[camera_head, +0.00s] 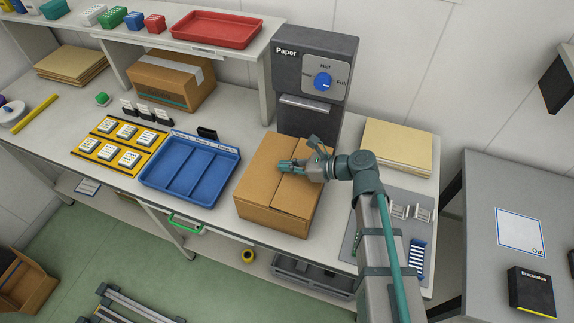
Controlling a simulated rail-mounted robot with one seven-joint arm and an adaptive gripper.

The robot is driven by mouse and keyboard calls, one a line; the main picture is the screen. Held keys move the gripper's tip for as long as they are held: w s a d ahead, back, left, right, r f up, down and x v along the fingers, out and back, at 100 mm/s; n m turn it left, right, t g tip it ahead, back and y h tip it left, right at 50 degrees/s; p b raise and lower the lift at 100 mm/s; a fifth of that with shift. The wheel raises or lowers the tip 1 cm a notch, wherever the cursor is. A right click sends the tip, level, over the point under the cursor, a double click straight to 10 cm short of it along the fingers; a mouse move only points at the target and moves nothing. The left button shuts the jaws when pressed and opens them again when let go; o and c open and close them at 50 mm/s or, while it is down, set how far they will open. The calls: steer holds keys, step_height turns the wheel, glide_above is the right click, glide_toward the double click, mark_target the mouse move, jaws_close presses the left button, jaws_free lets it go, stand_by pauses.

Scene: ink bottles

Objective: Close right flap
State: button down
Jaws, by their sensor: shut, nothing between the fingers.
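A cardboard box (268,215) stands on the workbench in front of the paper dispenser. Its top shows two panels that lie flat or nearly flat, with a seam between them. The left flap (262,178) looks flat, and the right flap (294,196) also looks flat or nearly so. My gripper (283,165) is shut and empty over the box's top, near the seam towards the back. I cannot tell whether it touches the cardboard. My gripper and wrist hide the back right part of the top.
The grey paper dispenser (318,75) stands close behind the box. A blue divided tray (190,170) is to its left. A stack of brown sheets (398,145) lies behind my arm at the right. A grey mat with small parts (350,235) lies right of the box.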

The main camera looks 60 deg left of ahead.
steer(key=shift+r, duration=0.2)
steer(key=shift+r+p, duration=0.7)
steer(key=shift+r, duration=0.1)
